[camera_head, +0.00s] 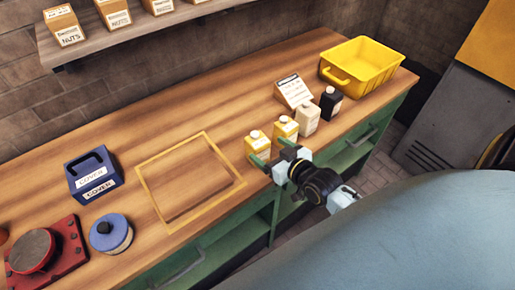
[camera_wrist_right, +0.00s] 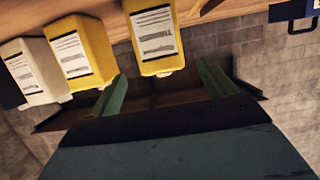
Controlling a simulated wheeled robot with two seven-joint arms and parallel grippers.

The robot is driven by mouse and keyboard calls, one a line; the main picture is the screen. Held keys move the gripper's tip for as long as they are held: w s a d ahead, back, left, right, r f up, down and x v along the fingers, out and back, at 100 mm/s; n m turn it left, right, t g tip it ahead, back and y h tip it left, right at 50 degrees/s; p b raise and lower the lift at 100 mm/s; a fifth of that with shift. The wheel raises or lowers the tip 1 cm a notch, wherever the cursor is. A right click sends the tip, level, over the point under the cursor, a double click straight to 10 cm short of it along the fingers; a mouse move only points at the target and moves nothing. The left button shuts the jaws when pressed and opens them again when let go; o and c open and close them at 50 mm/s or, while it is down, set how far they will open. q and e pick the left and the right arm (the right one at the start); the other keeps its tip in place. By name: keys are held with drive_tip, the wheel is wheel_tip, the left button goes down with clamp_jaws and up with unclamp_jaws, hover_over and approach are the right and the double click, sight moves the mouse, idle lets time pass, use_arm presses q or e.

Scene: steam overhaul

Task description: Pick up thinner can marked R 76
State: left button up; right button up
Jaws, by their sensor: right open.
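Several thinner cans stand in a row near the bench's front edge. In the head view they are a yellow can (camera_head: 257,141), another yellow can (camera_head: 284,127), a cream can (camera_head: 308,118) and a dark can (camera_head: 331,103). Their labels are too small to read, so I cannot tell which is R 76. My right gripper (camera_head: 273,153) is open and empty in front of the yellow cans. In the right wrist view the end yellow can (camera_wrist_right: 155,38) lies ahead, in line with the gap between the green fingers (camera_wrist_right: 160,86). The second yellow can (camera_wrist_right: 82,50) is beside it. My left gripper is out of view.
A wooden frame (camera_head: 147,192) lies left of the cans. Farther left are a blue COVER box (camera_head: 95,175) and a blue-topped tin (camera_head: 110,234). A shelf (camera_head: 130,32) hangs above.

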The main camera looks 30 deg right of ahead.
sight(254, 139)
drive_tip(key=x, duration=0.8)
drive_tip(key=shift+a, duration=0.1)
drive_tip(key=shift+c, duration=0.4)
drive_tip(key=c, duration=1.2)
drive_tip(key=shift+c, duration=0.2)
drive_tip(key=shift+r, duration=0.1)
